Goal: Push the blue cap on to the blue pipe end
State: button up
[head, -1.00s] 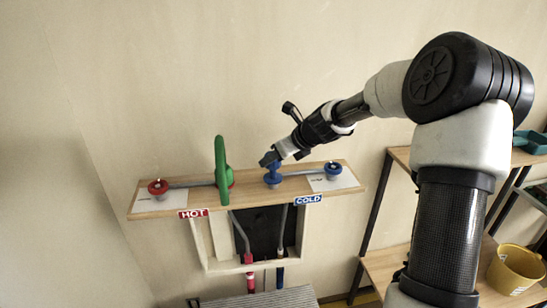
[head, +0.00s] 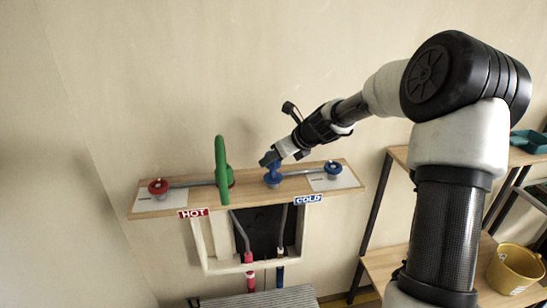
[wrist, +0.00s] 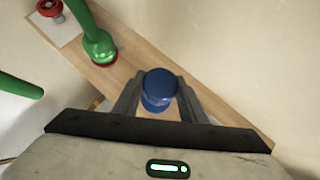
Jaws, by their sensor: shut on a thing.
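The blue cap (wrist: 160,82) is between my gripper's fingers in the wrist view. In the head view the blue cap (head: 273,168) shows above a blue fitting (head: 273,181) on the wooden shelf, near the COLD label. My gripper (head: 272,160) comes from the upper right and is shut on the cap; it also shows in the wrist view (wrist: 158,92). The cap appears upright over the blue pipe end, which it largely hides. I cannot tell whether the cap is fully seated.
The wooden shelf (head: 200,200) carries a green curved pipe (head: 221,160) left of my gripper, a red valve (head: 158,187) at far left and a blue valve (head: 333,169) at right. A rack with a yellow bucket (head: 515,268) stands at right.

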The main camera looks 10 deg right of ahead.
aim_at(279, 166)
jog(key=shift+f+b, duration=1.5)
jog(key=shift+f, duration=0.65)
jog(key=o, duration=1.1)
jog(key=shift+o, duration=0.2)
jog(key=v, duration=1.7)
jog(key=shift+s, duration=0.25)
jog(key=shift+r, duration=0.15)
